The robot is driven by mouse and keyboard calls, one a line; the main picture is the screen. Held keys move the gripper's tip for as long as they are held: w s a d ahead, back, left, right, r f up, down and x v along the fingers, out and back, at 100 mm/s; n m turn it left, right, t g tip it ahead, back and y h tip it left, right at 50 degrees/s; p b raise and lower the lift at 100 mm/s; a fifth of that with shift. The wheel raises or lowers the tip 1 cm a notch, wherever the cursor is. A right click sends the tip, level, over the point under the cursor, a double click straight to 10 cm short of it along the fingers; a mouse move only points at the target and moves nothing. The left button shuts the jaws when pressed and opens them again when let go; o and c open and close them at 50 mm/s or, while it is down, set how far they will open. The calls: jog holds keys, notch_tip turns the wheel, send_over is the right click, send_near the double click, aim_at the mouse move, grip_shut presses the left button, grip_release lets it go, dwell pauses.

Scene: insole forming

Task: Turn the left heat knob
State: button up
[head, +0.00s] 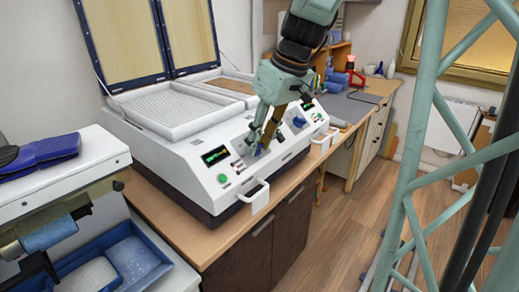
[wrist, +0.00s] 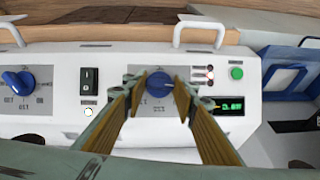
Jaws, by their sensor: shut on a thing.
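The left heat knob (wrist: 159,83) is blue and round, on the white front panel (wrist: 140,140) of the forming machine. My gripper (wrist: 159,90) has its two fingertips on either side of this knob and is shut on it. In the head view my gripper (head: 257,151) reaches down from above to the panel, and its fingers hide most of the knob. A second blue knob (wrist: 18,82) sits apart at the left of the wrist view, and it also shows in the head view (head: 299,122).
A green button (wrist: 236,73) and a lit display (wrist: 231,107) are near the gripped knob. A black rocker switch (wrist: 89,81) is on its other side. White handles (head: 254,193) stick out from the machine's front. The open lid (head: 150,38) stands behind.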

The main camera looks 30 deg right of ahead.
jog(key=shift+n+h+b, duration=0.3)
jog(key=shift+n+b, duration=0.1)
jog(key=shift+n, duration=0.2)
jog(key=shift+c, duration=0.2)
jog(key=o, duration=0.9)
jog(key=shift+r, duration=0.15)
jog(key=shift+v, duration=6)
jog(key=shift+s+a, duration=0.1)
